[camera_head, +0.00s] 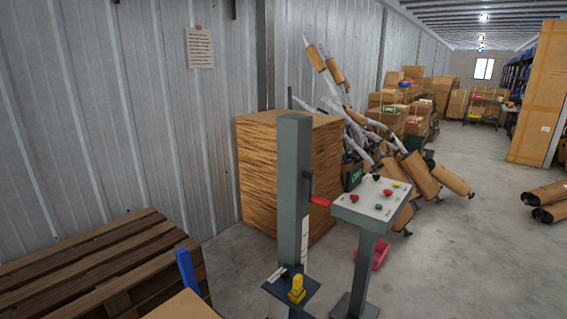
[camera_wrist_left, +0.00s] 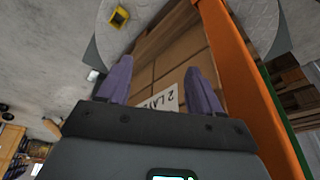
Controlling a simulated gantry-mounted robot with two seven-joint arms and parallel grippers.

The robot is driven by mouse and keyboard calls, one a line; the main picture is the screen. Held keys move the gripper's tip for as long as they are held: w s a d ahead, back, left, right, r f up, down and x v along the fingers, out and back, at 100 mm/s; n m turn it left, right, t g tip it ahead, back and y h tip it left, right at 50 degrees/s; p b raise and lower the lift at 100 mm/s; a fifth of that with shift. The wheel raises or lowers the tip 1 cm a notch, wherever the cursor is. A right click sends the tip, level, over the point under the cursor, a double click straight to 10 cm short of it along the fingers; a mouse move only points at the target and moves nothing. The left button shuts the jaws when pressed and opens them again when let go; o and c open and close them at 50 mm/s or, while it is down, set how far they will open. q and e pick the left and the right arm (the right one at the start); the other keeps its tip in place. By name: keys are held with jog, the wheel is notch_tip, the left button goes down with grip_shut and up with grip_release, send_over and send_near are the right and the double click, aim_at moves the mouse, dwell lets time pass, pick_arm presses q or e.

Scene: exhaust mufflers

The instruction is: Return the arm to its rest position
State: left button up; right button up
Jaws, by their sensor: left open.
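My left gripper (camera_wrist_left: 158,75) shows in the left wrist view with its two purple fingers apart. Nothing is seen held between them. Brown cardboard (camera_wrist_left: 195,50) with a white printed label lies behind the fingers; whether they touch it I cannot tell. No gripper can be made out in the head view, and my right gripper is in neither view. In the head view, wrapped mufflers (camera_head: 422,177) lean in a heap at mid-distance, and more lie on the floor at the right (camera_head: 548,196).
An orange beam (camera_wrist_left: 245,90) runs beside the fingers in the left wrist view. In the head view, a grey post (camera_head: 293,190) and a button console (camera_head: 375,199) stand in front. A wooden pallet stack (camera_head: 90,265) is at lower left.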

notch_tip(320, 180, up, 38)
jog(key=p, duration=3.4)
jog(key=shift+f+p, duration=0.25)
jog(key=shift+p, duration=0.15)
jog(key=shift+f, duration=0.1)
